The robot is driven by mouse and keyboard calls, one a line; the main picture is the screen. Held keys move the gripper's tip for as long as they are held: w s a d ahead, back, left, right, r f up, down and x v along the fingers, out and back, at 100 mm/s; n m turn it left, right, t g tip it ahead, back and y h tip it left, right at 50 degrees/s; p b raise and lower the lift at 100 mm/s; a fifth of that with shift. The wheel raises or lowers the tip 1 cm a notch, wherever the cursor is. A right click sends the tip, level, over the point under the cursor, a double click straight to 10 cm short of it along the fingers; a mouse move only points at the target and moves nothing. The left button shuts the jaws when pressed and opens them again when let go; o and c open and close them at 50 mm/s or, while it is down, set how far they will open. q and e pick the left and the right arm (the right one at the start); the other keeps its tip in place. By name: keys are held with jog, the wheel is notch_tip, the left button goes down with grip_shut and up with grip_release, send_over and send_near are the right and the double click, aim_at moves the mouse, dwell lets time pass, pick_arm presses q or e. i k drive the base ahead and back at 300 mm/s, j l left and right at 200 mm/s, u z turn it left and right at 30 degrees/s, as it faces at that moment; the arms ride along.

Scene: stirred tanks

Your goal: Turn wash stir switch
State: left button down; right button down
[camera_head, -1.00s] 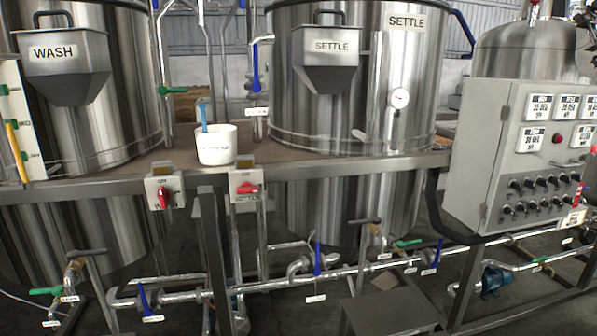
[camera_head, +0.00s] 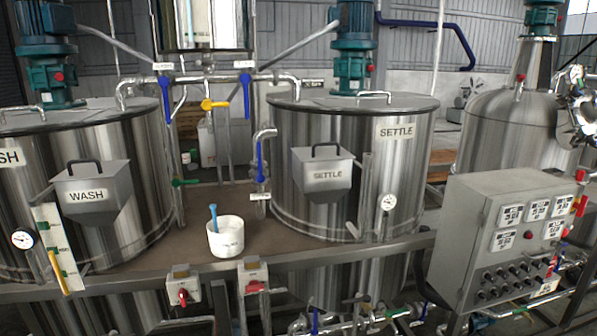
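The wash tank (camera_head: 130,190) is a steel vessel at the left with a hopper labelled WASH (camera_head: 92,196). A teal stirrer motor (camera_head: 48,60) with a red spot stands on its lid. A small grey switch box (camera_head: 181,283) with a red knob is on the platform's front edge, right of the wash tank. A second box with a red knob (camera_head: 254,287) is to its right. The grey control panel (camera_head: 480,240) at the right carries several labels and dark knobs; the lettering is too small to read. Neither of my grippers is in view.
The settle tank (camera_head: 290,215) with its own motor (camera_head: 354,45) stands in the middle. A white bucket (camera_head: 226,240) with a blue-handled tool stands on the platform (camera_head: 190,250). Valves and pipes (camera_head: 390,314) run low in front. Another steel vessel (camera_head: 505,130) is behind the panel.

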aim_at(488, 275)
jog(key=z, duration=1.3)
